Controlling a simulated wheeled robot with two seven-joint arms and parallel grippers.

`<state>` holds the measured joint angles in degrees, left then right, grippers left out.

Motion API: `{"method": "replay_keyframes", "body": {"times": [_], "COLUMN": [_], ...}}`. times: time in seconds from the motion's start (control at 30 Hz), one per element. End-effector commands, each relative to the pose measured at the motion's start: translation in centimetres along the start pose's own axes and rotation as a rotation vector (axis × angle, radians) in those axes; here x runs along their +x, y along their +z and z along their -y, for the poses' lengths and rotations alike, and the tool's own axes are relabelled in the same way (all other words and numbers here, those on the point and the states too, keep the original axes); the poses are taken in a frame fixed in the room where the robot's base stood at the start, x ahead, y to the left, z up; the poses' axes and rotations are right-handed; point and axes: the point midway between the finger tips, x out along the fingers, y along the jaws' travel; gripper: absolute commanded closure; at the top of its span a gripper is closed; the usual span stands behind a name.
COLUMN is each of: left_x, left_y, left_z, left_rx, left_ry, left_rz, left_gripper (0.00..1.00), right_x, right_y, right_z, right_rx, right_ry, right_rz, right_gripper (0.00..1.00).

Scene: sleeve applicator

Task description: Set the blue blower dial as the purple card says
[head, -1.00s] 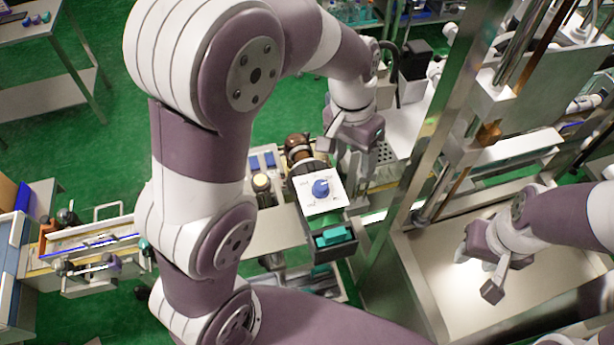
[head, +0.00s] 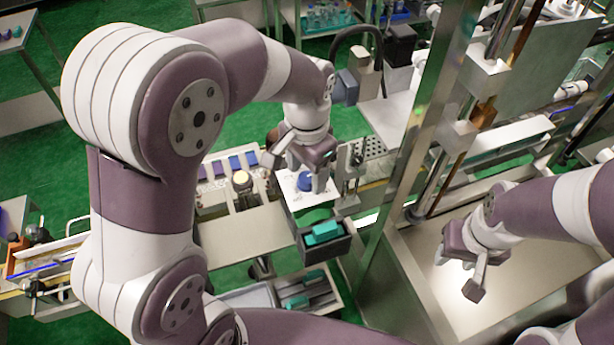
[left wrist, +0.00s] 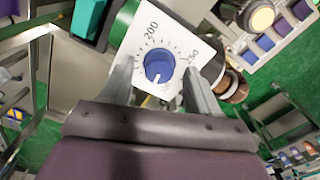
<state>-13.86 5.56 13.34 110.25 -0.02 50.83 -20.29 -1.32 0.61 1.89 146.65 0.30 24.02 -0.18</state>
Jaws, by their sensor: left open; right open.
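The blue blower dial (head: 305,181) sits on a white square scale plate (head: 290,194). In the left wrist view the blue dial (left wrist: 158,65) shows a white pointer mark at its lower edge, pointing down in the picture. The plate (left wrist: 178,28) reads 200 above the dial and apparently 250 to the right; other numbers are unclear. My left gripper (head: 306,184) is open right over the dial, with its fingers (left wrist: 158,82) on either side; contact cannot be told. My right gripper (head: 460,277) is open and empty at the right. I cannot pick out the purple card.
A black box with a teal block (head: 324,233) stands just in front of the plate. A pale round button (head: 241,179) and several blue-purple squares (head: 235,164) lie to the left. A metal frame post (head: 405,180) stands close on the right.

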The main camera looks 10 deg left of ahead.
Motion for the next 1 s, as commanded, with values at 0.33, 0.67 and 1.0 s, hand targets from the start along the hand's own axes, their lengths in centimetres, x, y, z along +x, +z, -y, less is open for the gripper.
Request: {"method": "replay_keyframes", "body": {"times": [0.33, 0.67, 1.0], "left_x": [0.45, 0.44, 0.39], "left_y": [0.03, 0.02, -0.01], "left_z": [-0.02, -0.02, -0.01], "left_rx": [0.0, 0.002, 0.115], "left_ry": [0.0, 0.0, 0.0], "left_rz": [0.0, 0.0, 0.0], "left_gripper": [0.39, 0.95, 0.95], "right_x": [-0.07, -0.07, -0.26], "right_y": [0.02, 0.02, 0.0], "right_z": [0.0, 0.0, 0.0], "right_rx": [0.0, 0.0, 0.0], "right_ry": [0.0, 0.0, 0.0], "right_rz": [0.001, 0.001, 0.001], "right_gripper": [0.57, 0.57, 0.57]}}
